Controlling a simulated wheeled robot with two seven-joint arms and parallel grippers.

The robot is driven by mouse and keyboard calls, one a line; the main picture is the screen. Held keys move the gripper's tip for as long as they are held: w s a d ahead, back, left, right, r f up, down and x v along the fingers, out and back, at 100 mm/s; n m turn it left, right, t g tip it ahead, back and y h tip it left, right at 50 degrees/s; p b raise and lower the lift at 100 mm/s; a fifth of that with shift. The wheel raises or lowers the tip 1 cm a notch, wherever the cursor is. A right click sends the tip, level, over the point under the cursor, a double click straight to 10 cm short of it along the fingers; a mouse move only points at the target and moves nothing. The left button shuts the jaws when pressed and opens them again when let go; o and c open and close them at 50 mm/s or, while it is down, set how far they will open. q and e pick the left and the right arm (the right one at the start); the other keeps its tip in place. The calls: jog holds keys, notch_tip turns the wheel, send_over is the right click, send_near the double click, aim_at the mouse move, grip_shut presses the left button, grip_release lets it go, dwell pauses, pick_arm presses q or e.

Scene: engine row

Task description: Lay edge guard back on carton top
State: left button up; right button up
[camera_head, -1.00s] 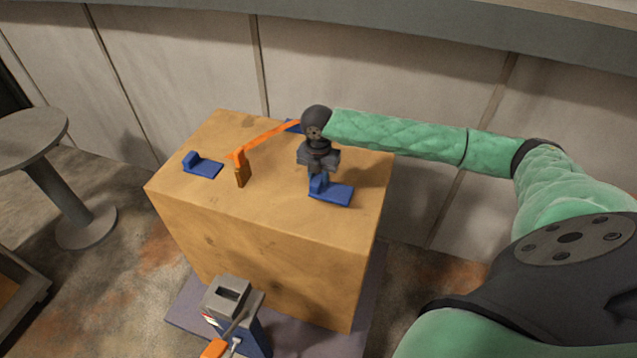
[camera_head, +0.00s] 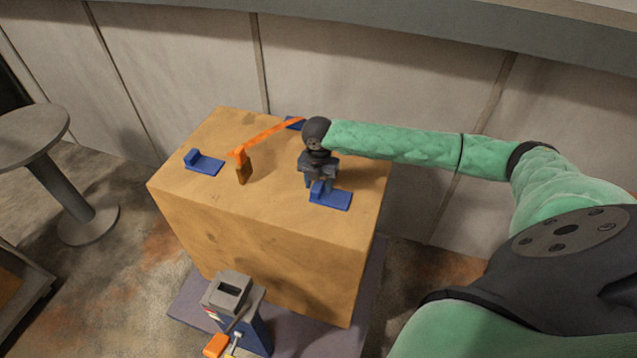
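The carton (camera_head: 215,225) is a large tan box with its top in clear view. A blue L-shaped edge guard (camera_head: 331,200) rests on the carton top near the front right, its flat plate down and its short upright facing left. My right gripper (camera_head: 319,181) is right above this guard, with its fingers apart by the upright; contact is hard to tell. A second blue edge guard (camera_head: 205,165) lies on the left of the top. Another blue piece (camera_head: 295,124) is partly hidden at the back edge. My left gripper is out of view.
An orange strap (camera_head: 268,133) runs across the carton top from a brown-yellow end piece (camera_head: 243,172). A grey and blue device (camera_head: 235,295) with an orange handle stands before the carton. A round table (camera_head: 30,138) stands at left. The carton stands on a purple-grey mat (camera_head: 187,305).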

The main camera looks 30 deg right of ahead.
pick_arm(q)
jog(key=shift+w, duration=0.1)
pick_arm(e)
jog(key=shift+r, duration=0.45)
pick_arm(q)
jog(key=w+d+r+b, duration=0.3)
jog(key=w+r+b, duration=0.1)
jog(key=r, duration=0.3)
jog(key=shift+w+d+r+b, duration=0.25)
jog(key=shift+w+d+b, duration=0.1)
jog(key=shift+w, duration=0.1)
pick_arm(e)
notch_tip(320, 180, up, 11)
jog(key=shift+r, duration=0.2)
